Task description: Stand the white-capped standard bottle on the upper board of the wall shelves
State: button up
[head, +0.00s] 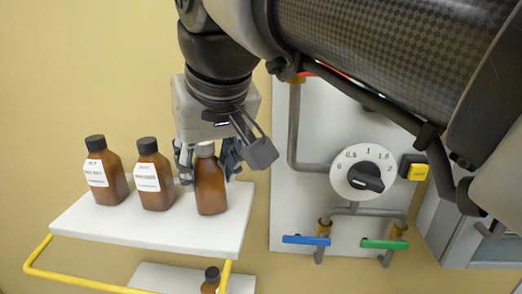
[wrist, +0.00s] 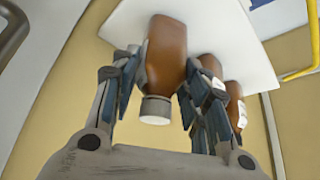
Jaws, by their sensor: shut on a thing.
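The white-capped standard bottle (head: 210,185) is brown. It looks upright at the right end of the upper board (head: 130,232) of the wall shelves. In the wrist view the bottle (wrist: 166,52) sits between my fingers, with its pale cap (wrist: 155,110) toward me. My gripper (head: 208,165) is shut on the bottle near its neck, from above and behind; it also shows in the wrist view (wrist: 157,85). The bottle's base appears at the board's surface, but I cannot tell whether it touches.
Two black-capped brown bottles with white labels, one at the left (head: 106,172) and one in the middle (head: 154,176), stand on the same board. A yellow rail (head: 85,282) runs in front. A lower board (head: 165,278) holds another dark-capped bottle (head: 211,280). A dial panel (head: 362,178) is at right.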

jog(key=shift+f, duration=0.2)
jog(key=o, duration=1.1)
jog(key=shift+o, duration=0.2)
jog(key=shift+r, duration=0.2)
jog(key=shift+s+r, duration=0.1)
jog(key=shift+r, duration=0.2)
jog(key=p+v, duration=0.2)
jog(key=v, duration=0.9)
jog(key=s+d+f+m+h, duration=0.1)
jog(key=d+f+m+h, duration=0.15)
jog(key=d+f, duration=0.9)
jog(key=s+d+f+m, duration=0.1)
jog(key=s+d+f, duration=0.1)
jog(key=f, duration=0.4)
jog(key=s+d+f+m, duration=0.1)
jog(key=s+d+f, duration=0.2)
jog(key=f, duration=0.4)
jog(key=s+d+f+m, duration=0.1)
jog(key=s+d+f, duration=0.2)
jog(key=f, duration=0.4)
jog(key=shift+s+d+f+g, duration=0.25)
jog(key=shift+d+g, duration=0.05)
jog(key=shift+d, duration=0.2)
